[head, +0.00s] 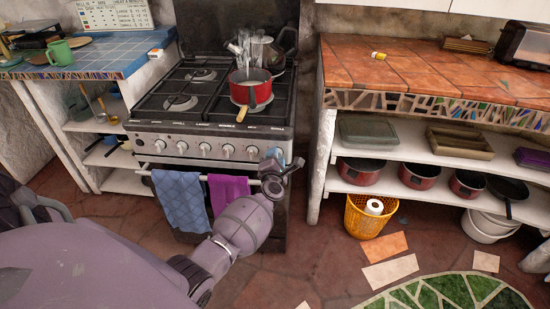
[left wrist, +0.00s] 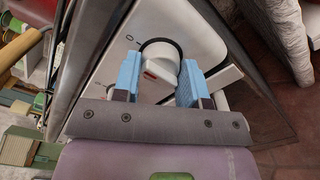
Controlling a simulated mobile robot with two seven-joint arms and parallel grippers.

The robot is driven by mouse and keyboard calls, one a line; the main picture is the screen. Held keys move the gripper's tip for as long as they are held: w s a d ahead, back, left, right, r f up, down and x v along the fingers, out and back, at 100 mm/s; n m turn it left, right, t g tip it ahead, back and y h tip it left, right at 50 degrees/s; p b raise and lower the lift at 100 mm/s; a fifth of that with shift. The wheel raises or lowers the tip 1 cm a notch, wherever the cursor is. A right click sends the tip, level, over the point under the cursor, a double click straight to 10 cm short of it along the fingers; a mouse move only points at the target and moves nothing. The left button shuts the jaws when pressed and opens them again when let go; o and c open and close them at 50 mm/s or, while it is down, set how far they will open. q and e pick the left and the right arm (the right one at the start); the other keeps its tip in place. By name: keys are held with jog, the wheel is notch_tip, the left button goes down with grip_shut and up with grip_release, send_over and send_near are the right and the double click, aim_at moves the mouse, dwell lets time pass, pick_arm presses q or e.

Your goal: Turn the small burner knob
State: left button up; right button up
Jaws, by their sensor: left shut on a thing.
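The stove's front panel (head: 170,136) carries a row of round white knobs (head: 228,151). My left gripper (head: 277,161) is at the right end of this row in the head view and hides what lies behind it. In the left wrist view, a white knob (left wrist: 160,62) with a dark ring around its base sits between the two blue fingers of my left gripper (left wrist: 160,72). The gripper is shut on this knob, a finger on each side. A "0" mark shows beside the knob. My right gripper is not in view.
A red pot (head: 250,92) stands on the stove. A blue towel (head: 182,200) and a purple towel (head: 228,190) hang from the oven handle below the knobs. A tiled counter (head: 420,75) with shelves of pans stands to the right.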

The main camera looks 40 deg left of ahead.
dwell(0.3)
pick_arm(q)
jog(key=o, duration=0.9)
jog(key=shift+d, duration=0.1)
jog(key=shift+s+d, duration=0.1)
jog(key=shift+s, duration=0.2)
jog(key=p+v, duration=0.2)
jog(key=v, duration=0.8)
